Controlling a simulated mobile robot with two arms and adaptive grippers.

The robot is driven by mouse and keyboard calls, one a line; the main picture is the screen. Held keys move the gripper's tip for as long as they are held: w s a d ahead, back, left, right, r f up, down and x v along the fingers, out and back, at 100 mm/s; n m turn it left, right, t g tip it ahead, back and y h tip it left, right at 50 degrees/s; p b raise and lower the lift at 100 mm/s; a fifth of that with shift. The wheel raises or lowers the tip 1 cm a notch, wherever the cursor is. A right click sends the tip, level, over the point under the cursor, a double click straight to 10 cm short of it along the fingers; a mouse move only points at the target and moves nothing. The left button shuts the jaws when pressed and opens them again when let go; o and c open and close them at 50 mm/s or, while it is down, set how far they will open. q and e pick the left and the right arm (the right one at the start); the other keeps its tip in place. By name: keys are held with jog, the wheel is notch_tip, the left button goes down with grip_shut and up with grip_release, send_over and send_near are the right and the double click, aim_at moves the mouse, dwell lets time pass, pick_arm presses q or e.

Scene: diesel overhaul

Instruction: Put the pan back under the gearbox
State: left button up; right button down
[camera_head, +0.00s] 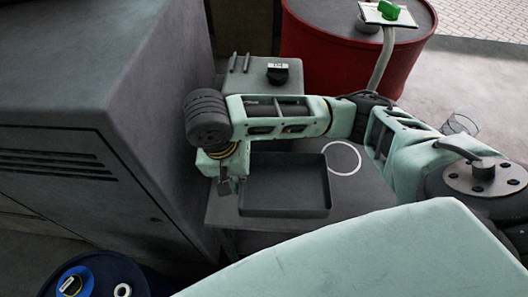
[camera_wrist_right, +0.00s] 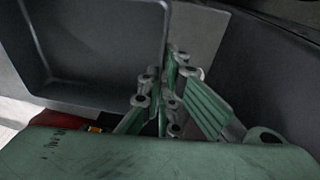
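The pan (camera_head: 285,185) is a dark grey, shallow rectangular tray with its open side up, at the front part of a grey bench. My right gripper (camera_head: 229,184) points down at the pan's left wall. In the right wrist view the pan (camera_wrist_right: 95,45) fills the upper left, and the fingers of my right gripper (camera_wrist_right: 177,55) are close together at its rim, seemingly shut on the thin wall. Whether the pan's bottom touches the bench is hard to tell. My left gripper is out of view. I cannot make out a gearbox for certain.
A large grey cabinet-like body (camera_head: 75,120) with vents stands close on the left. A red drum (camera_head: 325,50) stands behind the bench (camera_head: 222,211). A blue drum (camera_head: 120,270) is at lower left.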

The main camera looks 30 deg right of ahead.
jog(key=shift+w+a+m+b, duration=0.2)
jog(key=shift+w+m+b, duration=0.15)
jog(key=shift+w+m, duration=0.05)
jog(key=shift+w+d+f, duration=0.3)
jog(key=shift+w+f, duration=1.4)
jog(key=shift+w, duration=0.05)
jog(key=shift+w+d+f, duration=0.35)
jog(key=shift+w+f, duration=1.4)
jog(key=shift+w, duration=0.05)
jog(key=shift+w+d+f, duration=0.3)
jog(key=shift+w+f, duration=1.4)
jog(key=shift+w, duration=0.05)
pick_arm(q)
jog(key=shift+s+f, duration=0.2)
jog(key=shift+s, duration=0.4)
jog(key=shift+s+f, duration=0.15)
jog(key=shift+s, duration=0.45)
pick_arm(e)
jog(key=c, duration=2.5)
grip_release()
jog(key=shift+f, duration=0.1)
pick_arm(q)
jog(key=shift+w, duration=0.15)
pick_arm(e)
jog(key=o, duration=0.5)
